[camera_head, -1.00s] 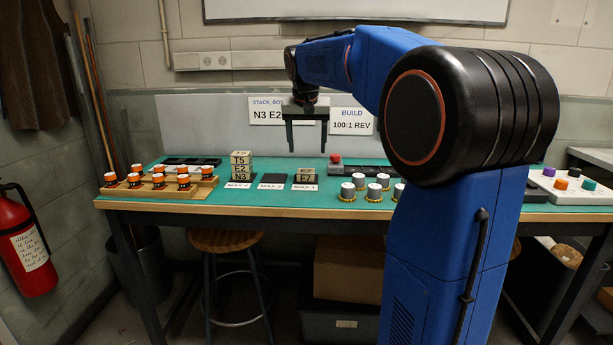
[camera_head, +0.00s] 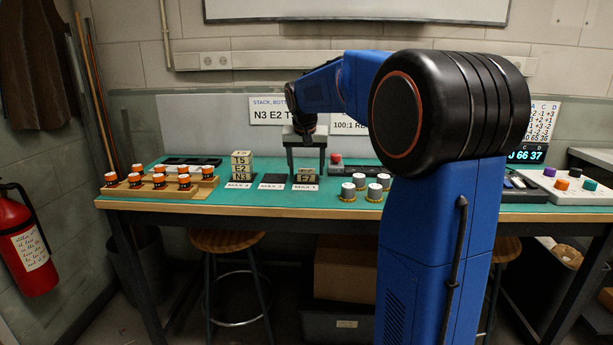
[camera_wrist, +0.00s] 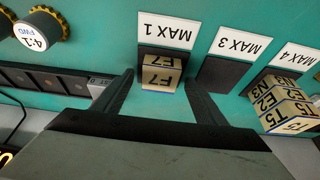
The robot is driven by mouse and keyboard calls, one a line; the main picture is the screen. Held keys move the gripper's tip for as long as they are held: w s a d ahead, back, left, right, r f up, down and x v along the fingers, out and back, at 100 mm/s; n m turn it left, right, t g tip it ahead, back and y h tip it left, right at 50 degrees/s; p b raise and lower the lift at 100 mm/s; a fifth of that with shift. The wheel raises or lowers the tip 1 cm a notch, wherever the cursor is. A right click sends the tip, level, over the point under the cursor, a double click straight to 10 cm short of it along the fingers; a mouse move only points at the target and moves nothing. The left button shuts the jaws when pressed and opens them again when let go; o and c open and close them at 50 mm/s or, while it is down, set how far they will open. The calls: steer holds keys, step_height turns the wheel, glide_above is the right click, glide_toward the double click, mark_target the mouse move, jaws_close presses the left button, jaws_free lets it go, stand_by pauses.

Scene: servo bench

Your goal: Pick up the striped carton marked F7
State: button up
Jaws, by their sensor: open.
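In the wrist view the two fingertips (camera_wrist: 160,78) lie to either side of the carton, with gaps between. The carton is not held. Its height relative to the fingertips is hard to tell.
A stack of cartons marked T5, E2, N3 (camera_head: 241,168) stands left, on the MAX 4 pad. The MAX 3 pad (camera_head: 272,180) between is empty. Several white-topped gears (camera_head: 348,190) stand right of the carton. A long dark tray (camera_wrist: 45,80) lies behind.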

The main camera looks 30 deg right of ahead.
steer(key=c, duration=1.1)
steer(key=shift+r, duration=0.1)
steer(key=shift+c, duration=0.3)
